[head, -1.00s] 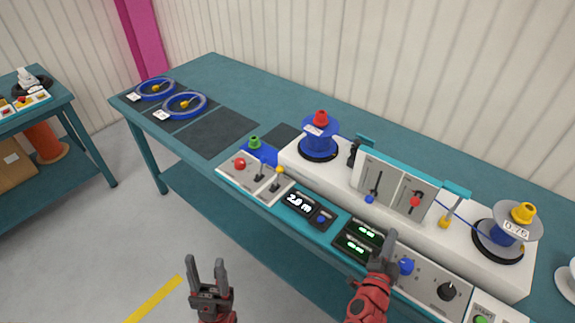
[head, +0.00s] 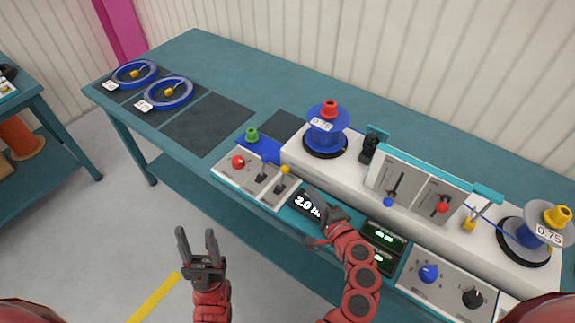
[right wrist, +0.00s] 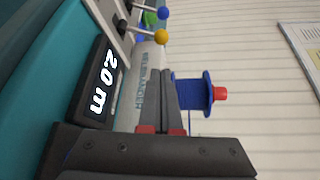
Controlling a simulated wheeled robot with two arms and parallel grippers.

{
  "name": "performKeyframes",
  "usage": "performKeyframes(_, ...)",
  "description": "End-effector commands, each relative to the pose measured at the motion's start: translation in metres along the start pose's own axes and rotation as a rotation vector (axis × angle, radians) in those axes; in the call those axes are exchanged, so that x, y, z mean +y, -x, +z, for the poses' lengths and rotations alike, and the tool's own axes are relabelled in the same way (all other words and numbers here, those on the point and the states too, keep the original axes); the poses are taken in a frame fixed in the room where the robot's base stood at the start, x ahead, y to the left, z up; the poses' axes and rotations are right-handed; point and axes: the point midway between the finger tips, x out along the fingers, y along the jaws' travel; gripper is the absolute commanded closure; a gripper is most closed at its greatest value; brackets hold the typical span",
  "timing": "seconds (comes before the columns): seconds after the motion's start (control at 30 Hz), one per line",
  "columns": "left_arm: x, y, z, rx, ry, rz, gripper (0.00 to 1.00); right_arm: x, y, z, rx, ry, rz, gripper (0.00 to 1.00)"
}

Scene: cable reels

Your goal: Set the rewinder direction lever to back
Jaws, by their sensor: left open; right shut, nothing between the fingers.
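The rewinder (head: 300,150) is a long white unit on the teal bench, with a blue reel (head: 325,133) at its left end and a reel tagged 0.75 (head: 540,232) at its right. A control panel (head: 240,178) in front of its left end carries a red knob and two levers, one yellow-tipped (head: 284,172). I cannot read which is the direction lever. My right gripper (head: 318,203) is shut and empty over the 2.0 m display (head: 303,203), right of the yellow-tipped lever. The lever also shows in the right wrist view (right wrist: 160,37). My left gripper (head: 197,245) is open and empty, over the floor before the bench.
An upright panel with blue and red sliders (head: 415,187) stands on the unit. Green readouts (head: 380,245) and a knob panel (head: 450,285) lie to the right. Two blue cable coils (head: 165,93) lie on dark mats at the far left. An empty mat (head: 207,123) lies nearer.

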Motion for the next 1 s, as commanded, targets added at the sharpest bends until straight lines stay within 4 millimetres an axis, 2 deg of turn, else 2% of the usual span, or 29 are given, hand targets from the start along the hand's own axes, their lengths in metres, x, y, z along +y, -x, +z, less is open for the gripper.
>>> performKeyframes(0.03,0.0,0.007,0.001,0.0,0.0,0.0,0.5,0.006,-0.001,-0.001,-0.004,-0.002,-0.002,1.0)
performKeyframes(0.1,0.001,0.009,0.001,0.0,0.0,0.0,0.5,0.007,-0.001,0.0,-0.008,-0.004,-0.003,1.0)
performKeyframes(0.57,0.0,0.005,0.001,0.0,0.0,0.0,0.5,0.004,-0.006,0.0,-0.008,-0.004,-0.004,1.0)
performKeyframes(0.67,0.0,0.001,0.0,0.0,0.0,0.0,0.5,0.004,-0.016,0.001,-0.01,-0.005,-0.003,1.0)
performKeyframes(1.0,-0.001,-0.013,-0.002,0.0,0.0,0.0,0.5,0.002,-0.07,0.001,-0.011,-0.002,-0.004,1.0)
